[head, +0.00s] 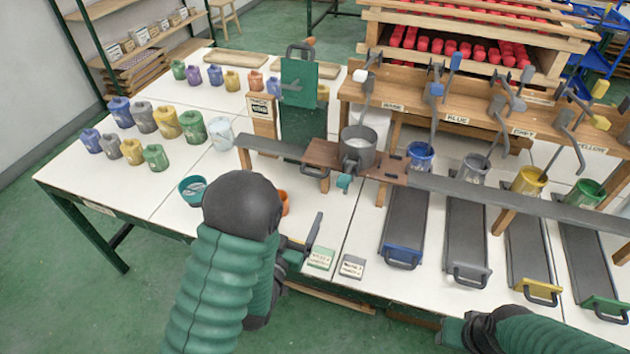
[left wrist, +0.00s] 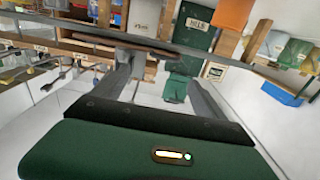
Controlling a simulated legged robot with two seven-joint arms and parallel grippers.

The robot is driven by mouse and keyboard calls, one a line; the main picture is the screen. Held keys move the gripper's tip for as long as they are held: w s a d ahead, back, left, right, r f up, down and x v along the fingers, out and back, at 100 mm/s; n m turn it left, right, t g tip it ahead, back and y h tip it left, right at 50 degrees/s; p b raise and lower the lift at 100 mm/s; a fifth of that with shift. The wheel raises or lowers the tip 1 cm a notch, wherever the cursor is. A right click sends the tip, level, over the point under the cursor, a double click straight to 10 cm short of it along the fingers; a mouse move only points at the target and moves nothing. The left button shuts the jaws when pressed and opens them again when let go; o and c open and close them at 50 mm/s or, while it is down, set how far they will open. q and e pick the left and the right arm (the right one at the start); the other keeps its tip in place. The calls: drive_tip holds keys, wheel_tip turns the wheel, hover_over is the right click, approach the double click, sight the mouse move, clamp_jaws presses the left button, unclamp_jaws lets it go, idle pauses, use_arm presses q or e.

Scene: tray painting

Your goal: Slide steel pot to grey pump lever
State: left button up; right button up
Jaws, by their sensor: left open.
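The steel pot (head: 358,148) stands upright on a brown carriage (head: 322,153) on the grey rail, near the lever marked BASE. A small teal grip (head: 344,182) hangs at the carriage's front. The grey pump lever (head: 517,103), above the GREY label (head: 523,133), is further right along the rail. My left gripper (head: 302,240) is open in front of the rail, below and left of the pot, partly hidden by my arm. Its spread fingers (left wrist: 165,90) hold nothing in the left wrist view. My right gripper (head: 452,333) is at the bottom edge, its fingers not clearly shown.
Blue (head: 421,155), grey (head: 473,168), yellow (head: 528,181) and green cans stand behind the rail. Trays (head: 402,225) with handles lie in front. Several paint jars (head: 192,127) stand at left. A teal bowl (head: 193,189) and two small cards (head: 320,259) are near my left arm.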

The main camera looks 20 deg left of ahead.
use_arm(q)
drive_tip(key=b, duration=0.3)
approach(313, 175)
drive_tip(key=w, duration=0.3)
drive_tip(key=w+p, duration=0.1)
drive_tip(key=w, duration=0.6)
drive_tip(key=shift+w+d+f, duration=0.25)
drive_tip(key=shift+w+f, duration=0.05)
drive_tip(key=shift+w, duration=0.1)
drive_tip(key=shift+a, duration=0.1)
use_arm(e)
drive_tip(key=x, duration=0.3)
drive_tip(key=shift+s+a+f, duration=0.1)
drive_tip(key=shift+a+f, duration=0.25)
use_arm(q)
drive_tip(key=shift+a, duration=0.1)
drive_tip(key=shift+c, duration=0.3)
use_arm(e)
drive_tip(key=shift+a, duration=0.1)
